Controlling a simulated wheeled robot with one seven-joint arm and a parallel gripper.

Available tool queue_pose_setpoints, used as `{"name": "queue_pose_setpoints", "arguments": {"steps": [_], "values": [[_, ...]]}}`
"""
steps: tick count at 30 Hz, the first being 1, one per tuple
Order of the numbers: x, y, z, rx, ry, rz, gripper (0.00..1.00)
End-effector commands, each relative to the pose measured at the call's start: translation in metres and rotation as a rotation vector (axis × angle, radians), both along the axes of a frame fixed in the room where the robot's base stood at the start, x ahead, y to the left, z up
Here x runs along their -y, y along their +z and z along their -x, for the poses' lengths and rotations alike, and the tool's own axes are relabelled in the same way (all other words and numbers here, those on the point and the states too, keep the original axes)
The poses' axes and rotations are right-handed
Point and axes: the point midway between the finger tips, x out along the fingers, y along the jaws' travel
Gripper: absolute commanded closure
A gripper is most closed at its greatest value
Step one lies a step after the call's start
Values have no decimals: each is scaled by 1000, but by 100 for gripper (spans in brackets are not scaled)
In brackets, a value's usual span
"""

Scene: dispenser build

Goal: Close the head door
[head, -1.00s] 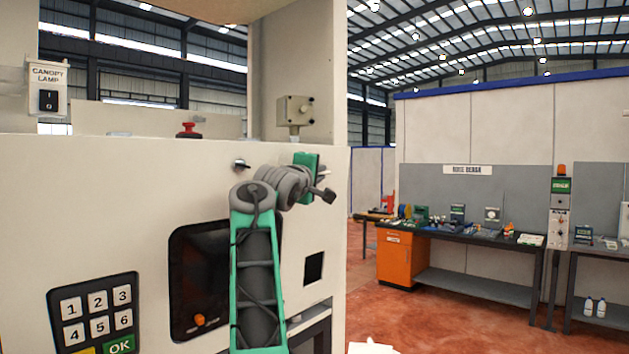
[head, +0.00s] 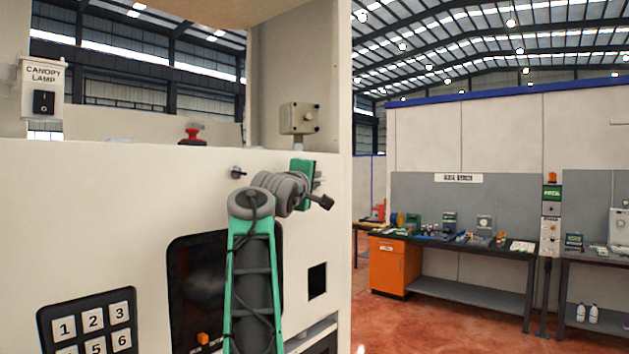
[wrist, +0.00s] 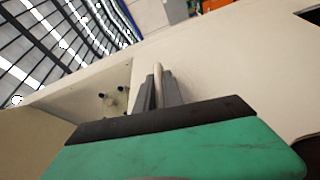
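A large cream front panel (head: 120,220) of the dispenser, which may be the head door, fills the left of the head view. It carries a keypad (head: 85,325), a dark display window (head: 195,290) and a small dark knob (head: 237,172). I cannot tell how far the door stands open. My gripper (head: 325,202) is in front of the panel's upper right part, pointing right; its fingers are small there. In the wrist view my grey fingers (wrist: 162,92) stand close on either side of a thin pale bar (wrist: 158,75). I cannot tell whether they grip it.
A canopy lamp switch (head: 43,90), a red button (head: 192,137) and a beige junction box (head: 299,118) sit above the panel's top edge. To the right, a workbench (head: 455,241) with an orange cabinet (head: 390,267) stands beyond open red floor (head: 430,325).

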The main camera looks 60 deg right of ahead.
Motion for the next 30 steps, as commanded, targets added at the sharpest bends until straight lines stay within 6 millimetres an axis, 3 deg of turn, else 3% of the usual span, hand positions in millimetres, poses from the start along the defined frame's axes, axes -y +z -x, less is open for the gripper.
{"name": "queue_pose_setpoints", "arguments": {"steps": [13, 24, 30], "values": [[-4, -2, 0, 2, 0, -1, 81], [-69, -9, 15, 2, 4, -1, 81], [-76, -7, 17, 0, 1, -3, 81]]}}
